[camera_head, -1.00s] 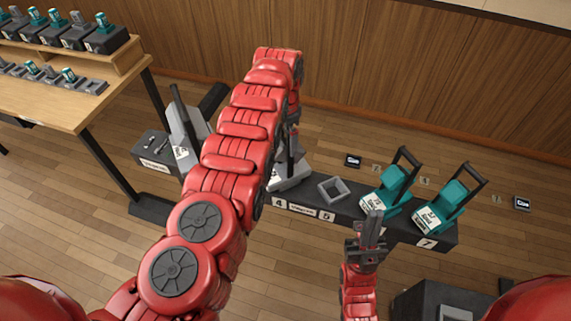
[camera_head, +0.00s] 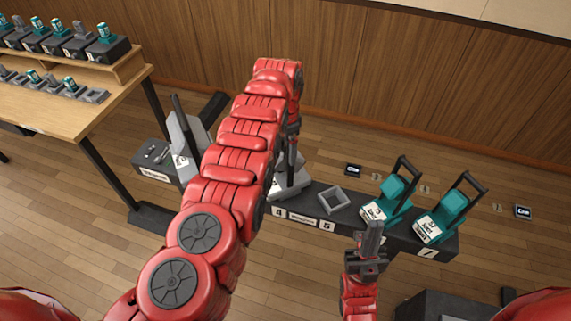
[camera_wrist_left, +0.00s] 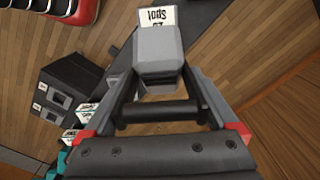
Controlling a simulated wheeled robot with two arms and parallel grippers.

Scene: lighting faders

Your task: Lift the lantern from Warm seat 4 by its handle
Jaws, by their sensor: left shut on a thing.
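The grey lantern (camera_head: 289,181) at seat 4 (camera_head: 279,211) is partly hidden behind my left arm in the head view. In the left wrist view its grey body (camera_wrist_left: 160,60), white label and dark handle bar (camera_wrist_left: 160,112) show. My left gripper (camera_head: 293,127) is above the lantern, shut on its handle; its fingertips are largely hidden by the arm. I cannot tell whether the lantern's base is clear of the seat. My right gripper (camera_head: 371,240) is in front of the seat row, its fingers together and empty.
The dark seat row holds an empty grey socket (camera_head: 333,199) at seat 5 and two teal lanterns (camera_head: 391,196) (camera_head: 445,215) with raised handles to the right. Another grey lantern (camera_head: 186,140) stands left of my arm. A wooden table (camera_head: 60,110) is at the left.

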